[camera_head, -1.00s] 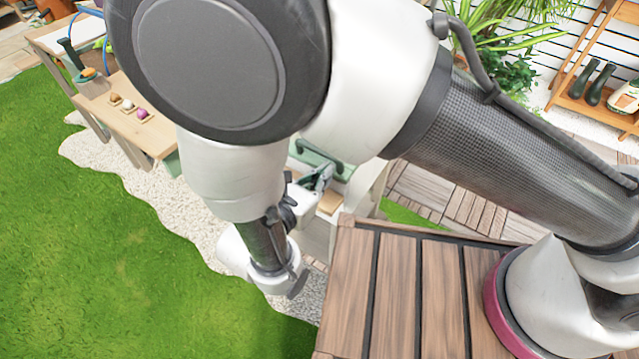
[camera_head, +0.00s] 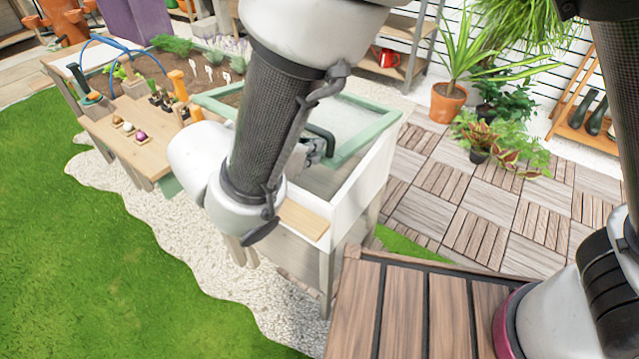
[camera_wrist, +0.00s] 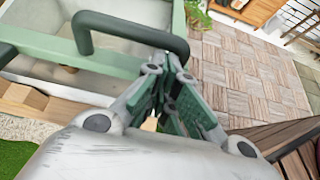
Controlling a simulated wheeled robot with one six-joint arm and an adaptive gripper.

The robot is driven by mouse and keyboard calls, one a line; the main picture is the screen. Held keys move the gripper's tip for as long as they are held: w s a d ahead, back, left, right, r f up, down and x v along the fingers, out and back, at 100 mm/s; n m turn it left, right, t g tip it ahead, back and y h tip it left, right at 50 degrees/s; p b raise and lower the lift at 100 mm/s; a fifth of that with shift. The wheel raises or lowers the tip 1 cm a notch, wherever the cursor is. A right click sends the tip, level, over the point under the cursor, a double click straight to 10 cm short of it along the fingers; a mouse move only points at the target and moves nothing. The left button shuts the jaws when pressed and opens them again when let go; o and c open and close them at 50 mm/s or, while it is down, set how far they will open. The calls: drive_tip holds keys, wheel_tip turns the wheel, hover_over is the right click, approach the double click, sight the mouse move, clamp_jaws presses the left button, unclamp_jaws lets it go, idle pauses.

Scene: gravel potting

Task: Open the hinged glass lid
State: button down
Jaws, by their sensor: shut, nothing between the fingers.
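The hinged glass lid (camera_head: 349,152) has a pale green frame with clear glass. It sits on a white planter box (camera_head: 357,184) and looks partly raised, with the box interior showing below its near edge. A dark green bar handle (camera_wrist: 125,28) is on its near rail; it also shows in the head view (camera_head: 322,136). My gripper (camera_wrist: 166,75) is shut and empty, its fingertips close by the handle's right end and the lid rail. I cannot tell whether they touch. In the head view, my arm hides the lid's left middle part and most of the gripper (camera_head: 312,150).
A wooden ledge (camera_head: 303,220) runs along the box front. A wooden table (camera_head: 135,140) with bulbs and tools stands left. Potted plants (camera_head: 447,100) stand behind right on deck tiles. A slatted wooden surface (camera_head: 400,310) is in front; grass lies left.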

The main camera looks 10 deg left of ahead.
drive_tip(key=w+r+g, duration=0.1)
drive_tip(key=r, duration=0.2)
drive_tip(key=w+d+r, duration=0.1)
drive_tip(key=r, duration=0.2)
drive_tip(key=w+r+g+y, duration=0.1)
drive_tip(key=w+r, duration=0.1)
drive_tip(key=r, duration=0.1)
drive_tip(key=shift+d+r+g, duration=0.25)
drive_tip(key=shift+d+g, duration=0.05)
drive_tip(key=w+d+r+g+y, duration=0.1)
drive_tip(key=w+d+r+g, duration=0.2)
drive_tip(key=w+r, duration=0.5)
drive_tip(key=w+d+r+g+y, duration=0.1)
drive_tip(key=w+d+r+g, duration=0.2)
drive_tip(key=w+d+r, duration=0.2)
drive_tip(key=w+r, duration=0.3)
drive_tip(key=w, duration=0.3)
drive_tip(key=shift+w+r+y, duration=0.15)
drive_tip(key=shift+r+y, duration=0.05)
drive_tip(key=shift+y, duration=0.1)
